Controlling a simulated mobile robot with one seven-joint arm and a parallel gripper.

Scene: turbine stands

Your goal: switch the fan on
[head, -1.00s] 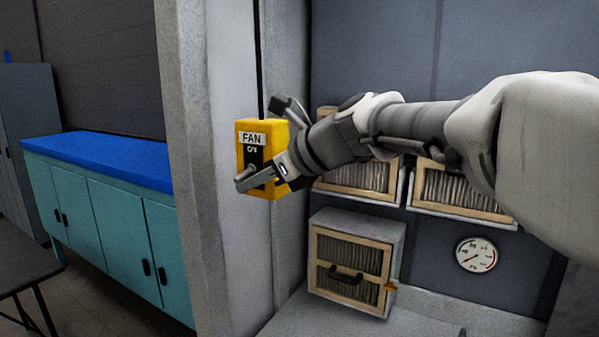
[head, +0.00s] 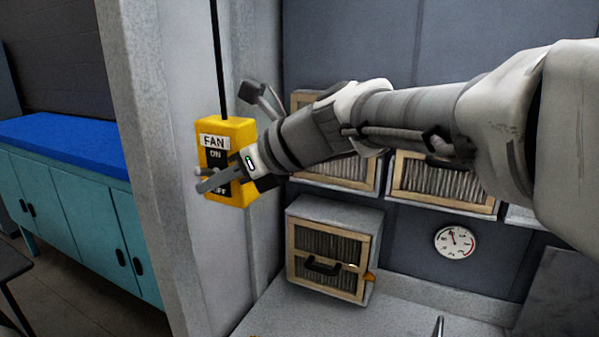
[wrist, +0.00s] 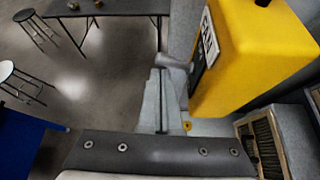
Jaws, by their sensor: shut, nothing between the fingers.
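The yellow fan switch box (head: 238,135) hangs on a black cable beside the grey pillar. Its front reads FAN, with ON above and OFF partly covered at the bottom. A grey lever (head: 200,172) sticks out of its front. My gripper (head: 207,184) is shut and empty, its fingertips across the front of the box close to the lever. In the wrist view the box (wrist: 245,55) is on the right, and the lever (wrist: 172,62) lies just beyond my fingertips (wrist: 160,78). I cannot tell whether they touch. My fingers partly hide the lever's setting.
A round gauge (head: 455,242) is on the back wall, its needle pointing up and left. Framed filter boxes (head: 328,262) stand below and behind my arm. A teal cabinet with a blue top (head: 75,140) is at the left. The wrist view shows a dark table (wrist: 110,8) and stools.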

